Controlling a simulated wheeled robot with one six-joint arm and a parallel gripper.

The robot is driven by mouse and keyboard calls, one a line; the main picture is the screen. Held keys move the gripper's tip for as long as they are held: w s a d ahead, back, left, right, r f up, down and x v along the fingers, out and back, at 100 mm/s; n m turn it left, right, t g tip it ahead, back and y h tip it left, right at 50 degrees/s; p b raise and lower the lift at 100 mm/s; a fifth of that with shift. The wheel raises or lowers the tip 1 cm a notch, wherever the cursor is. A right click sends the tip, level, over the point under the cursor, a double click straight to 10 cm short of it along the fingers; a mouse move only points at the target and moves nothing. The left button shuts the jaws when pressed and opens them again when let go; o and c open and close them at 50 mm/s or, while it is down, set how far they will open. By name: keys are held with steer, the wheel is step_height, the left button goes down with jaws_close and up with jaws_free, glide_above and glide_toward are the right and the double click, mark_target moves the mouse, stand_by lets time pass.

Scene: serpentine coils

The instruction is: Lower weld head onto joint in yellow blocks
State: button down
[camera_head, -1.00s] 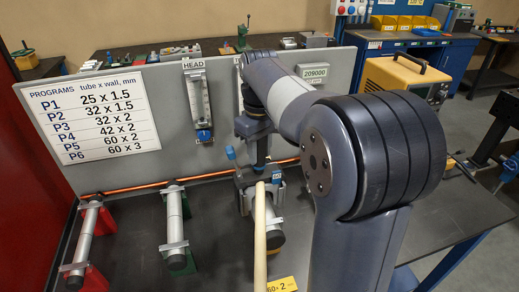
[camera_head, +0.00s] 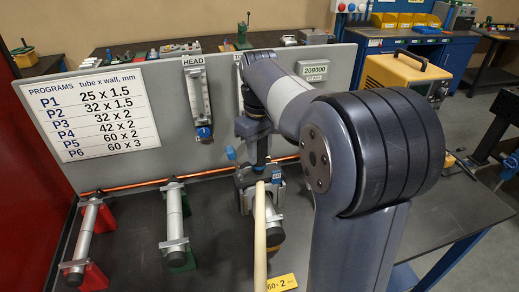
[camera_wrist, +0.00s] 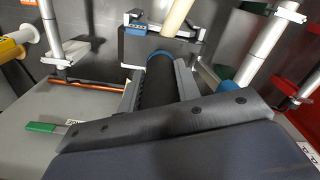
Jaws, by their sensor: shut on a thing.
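The weld head (camera_head: 245,190) is a grey block with blue parts, upright below my gripper (camera_head: 262,160). In the wrist view my gripper (camera_wrist: 158,88) is shut on the weld head's dark round handle, with the head's grey body (camera_wrist: 148,46) beyond. The head is over the third tube in from the left, at a joint with a yellow-orange block (camera_head: 277,241) partly showing. A pale cream rod (camera_head: 260,235) crosses in front of the head and hides part of the joint. I cannot tell whether the head touches the tube.
Tubes in red blocks (camera_head: 96,277) and green blocks (camera_head: 178,262) stand to the left. A yellow machine (camera_head: 400,75) is at right.

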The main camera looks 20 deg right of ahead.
mark_target(259, 162)
steer(key=shift+f+b, duration=1)
steer(key=shift+f, duration=1.15)
stand_by(0.9)
steer(key=c, duration=0.9)
jaws_free()
steer(key=shift+c, duration=0.2)
steer(key=shift+f, duration=0.15)
step_height(259, 162, up, 11)
step_height(259, 162, down, 11)
steer(key=shift+r, duration=0.5)
steer(key=shift+f, duration=0.15)
